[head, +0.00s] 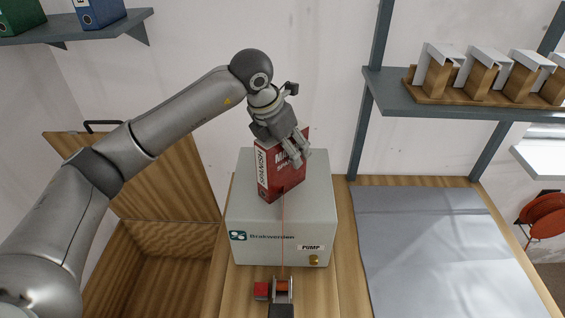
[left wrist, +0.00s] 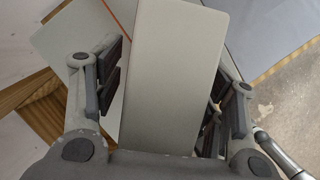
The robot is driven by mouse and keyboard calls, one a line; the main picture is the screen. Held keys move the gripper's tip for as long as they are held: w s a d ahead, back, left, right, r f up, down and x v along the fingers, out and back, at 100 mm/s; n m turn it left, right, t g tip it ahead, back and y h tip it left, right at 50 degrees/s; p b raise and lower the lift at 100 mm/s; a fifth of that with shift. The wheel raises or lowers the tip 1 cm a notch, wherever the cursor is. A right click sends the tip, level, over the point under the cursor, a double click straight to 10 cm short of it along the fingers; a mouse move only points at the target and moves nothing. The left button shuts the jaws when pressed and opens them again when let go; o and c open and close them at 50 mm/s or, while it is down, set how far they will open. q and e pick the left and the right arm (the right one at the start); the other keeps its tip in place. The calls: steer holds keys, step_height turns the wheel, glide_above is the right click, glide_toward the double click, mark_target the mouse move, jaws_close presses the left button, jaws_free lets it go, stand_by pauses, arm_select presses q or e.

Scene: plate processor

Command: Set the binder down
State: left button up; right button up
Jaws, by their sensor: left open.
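A red binder (head: 268,178) with white lettering stands upright, slightly turned, apparently on top of the light grey pump box (head: 250,222). My left gripper (head: 294,152) is open at the binder's upper right part, its fingers pointing down. In the left wrist view, a pale grey-beige panel, apparently the binder's top (left wrist: 170,70), lies between the two spread fingers. A gap shows beside the left finger; contact at the right finger is hard to tell. The binder's underside is hidden. My right gripper is not in view.
A small device with a red roller (head: 281,290) sits in front of the pump box. A grey mat (head: 430,240) lies clear on the right. An open wooden bin (head: 165,270) is at the left. Shelves hold binders (head: 97,12) upper left and wooden holders (head: 480,78) upper right.

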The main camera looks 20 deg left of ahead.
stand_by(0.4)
arm_select(q)
steer(key=c, duration=1.3)
jaws_close()
